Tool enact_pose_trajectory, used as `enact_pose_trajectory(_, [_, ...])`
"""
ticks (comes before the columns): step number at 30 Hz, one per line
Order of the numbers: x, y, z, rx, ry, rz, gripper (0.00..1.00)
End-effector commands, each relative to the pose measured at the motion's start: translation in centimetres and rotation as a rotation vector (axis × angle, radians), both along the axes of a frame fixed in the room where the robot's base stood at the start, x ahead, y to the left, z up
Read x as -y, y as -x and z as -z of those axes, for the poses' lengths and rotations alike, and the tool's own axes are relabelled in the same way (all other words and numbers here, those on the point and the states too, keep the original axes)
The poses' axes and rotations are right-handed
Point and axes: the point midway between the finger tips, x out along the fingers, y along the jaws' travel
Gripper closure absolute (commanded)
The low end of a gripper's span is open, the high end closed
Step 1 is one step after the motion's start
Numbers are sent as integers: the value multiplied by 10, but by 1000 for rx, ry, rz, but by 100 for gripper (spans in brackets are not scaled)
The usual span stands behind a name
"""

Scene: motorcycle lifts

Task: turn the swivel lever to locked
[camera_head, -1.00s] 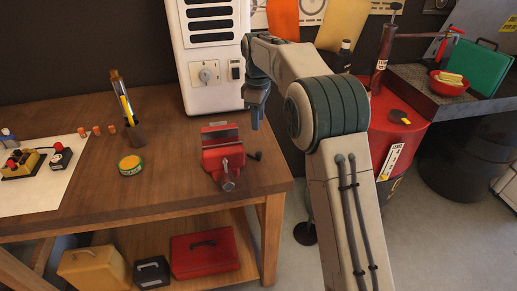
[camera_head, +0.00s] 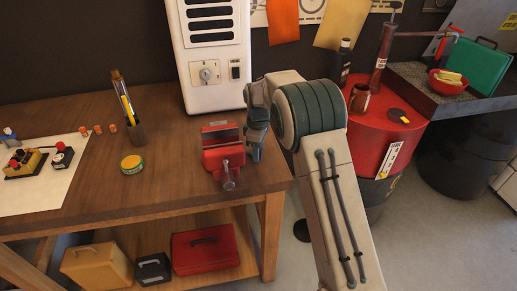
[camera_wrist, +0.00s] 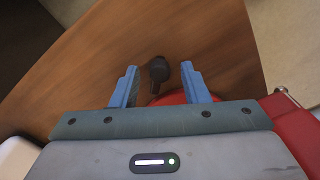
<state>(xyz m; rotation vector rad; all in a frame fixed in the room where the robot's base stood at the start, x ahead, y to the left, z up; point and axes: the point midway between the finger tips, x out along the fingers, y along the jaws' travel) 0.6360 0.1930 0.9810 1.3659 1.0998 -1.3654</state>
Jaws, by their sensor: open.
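The red vise (camera_head: 222,158) is mounted near the right front corner of the wooden workbench. Its swivel lever, a black handle with a round knob (camera_wrist: 158,74), shows in the wrist view between the two blue fingers. My gripper (camera_head: 256,157) is beside the vise's right side, pointing down, and hides the lever in the head view. In the wrist view my gripper (camera_wrist: 160,68) is open, with a gap on both sides of the lever. Red parts of the vise (camera_wrist: 292,125) show at the lower right there.
A white cabinet (camera_head: 185,85) with a dial stands behind the vise. A yellow-green tin (camera_head: 132,164) and a pen holder (camera_head: 134,133) are to the left. A red drum (camera_head: 385,135) stands right of the bench. The bench between tin and vise is clear.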

Motion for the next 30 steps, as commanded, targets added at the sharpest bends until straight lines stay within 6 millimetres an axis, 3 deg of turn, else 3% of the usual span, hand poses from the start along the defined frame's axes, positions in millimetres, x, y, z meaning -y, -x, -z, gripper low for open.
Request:
enact_pose_trajectory(3, [0,0,0,0,0,0,59])
enact_pose_trajectory(8, [0,0,0,0,0,0,100])
enact_pose_trajectory(20, [-1,2,0,1,0,56,100])
enact_pose_trajectory(30, [-6,9,0,1,0,281,100])
